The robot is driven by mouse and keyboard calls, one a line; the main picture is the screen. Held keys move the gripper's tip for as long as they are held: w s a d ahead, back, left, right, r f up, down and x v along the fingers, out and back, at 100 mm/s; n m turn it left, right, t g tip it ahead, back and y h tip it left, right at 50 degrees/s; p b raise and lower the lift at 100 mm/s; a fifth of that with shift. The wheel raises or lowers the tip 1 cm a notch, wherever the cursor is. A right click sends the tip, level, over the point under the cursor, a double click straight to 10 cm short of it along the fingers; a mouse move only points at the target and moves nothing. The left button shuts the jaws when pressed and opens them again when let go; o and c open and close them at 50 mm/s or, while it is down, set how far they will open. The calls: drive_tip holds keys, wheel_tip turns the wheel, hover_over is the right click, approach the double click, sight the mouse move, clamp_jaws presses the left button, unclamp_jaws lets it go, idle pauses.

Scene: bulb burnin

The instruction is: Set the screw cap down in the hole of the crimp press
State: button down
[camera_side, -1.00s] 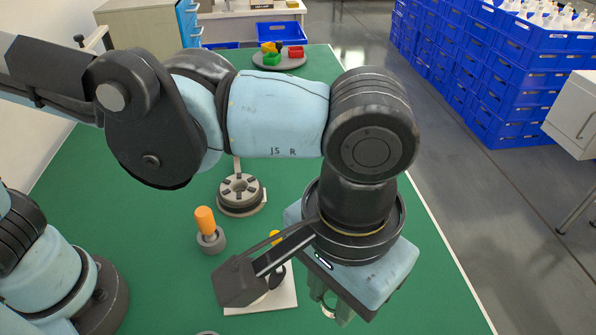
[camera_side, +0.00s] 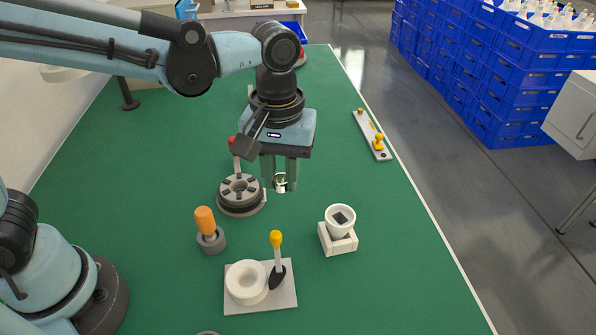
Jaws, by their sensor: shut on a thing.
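My gripper (camera_side: 280,184) points down over the green table, shut on a small shiny metal screw cap (camera_side: 280,182) held between its fingertips. The fingers hide part of the cap. What looks like the crimp press (camera_side: 240,204) is a round grey body with dark slots around its top and a red-knobbed lever behind it. It stands just left of my gripper in the picture. Its central hole looks empty. The cap appears apart from the press and above the table, though its exact height is hard to tell.
An orange-handled tool (camera_side: 205,219) stands in a grey holder in front of the press. A white plate (camera_side: 262,305) carries a white ring and a yellow-tipped brush. A white cup (camera_side: 340,219) sits on a block to the right. A strip with yellow knobs (camera_side: 372,135) lies behind.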

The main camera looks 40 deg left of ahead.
sight(237, 176)
drive_tip(key=w+a+f+n, duration=0.2)
drive_tip(key=a+n, duration=0.3)
drive_tip(key=a, duration=0.8)
drive_tip(key=shift+s+d+f, duration=0.1)
drive_tip(key=shift+f, duration=1.4)
drive_tip(key=shift+s+f, duration=0.1)
drive_tip(key=shift+f, duration=1.35)
drive_tip(key=shift+f, duration=0.5)
drive_tip(key=shift+r, duration=0.2)
idle(0.5)
drive_tip(key=shift+f, duration=0.2)
idle(0.7)
drive_tip(key=shift+r, duration=0.2)
idle(0.4)
drive_tip(key=c, duration=0.8)
unclamp_jaws()
drive_tip(key=shift+c, duration=0.2)
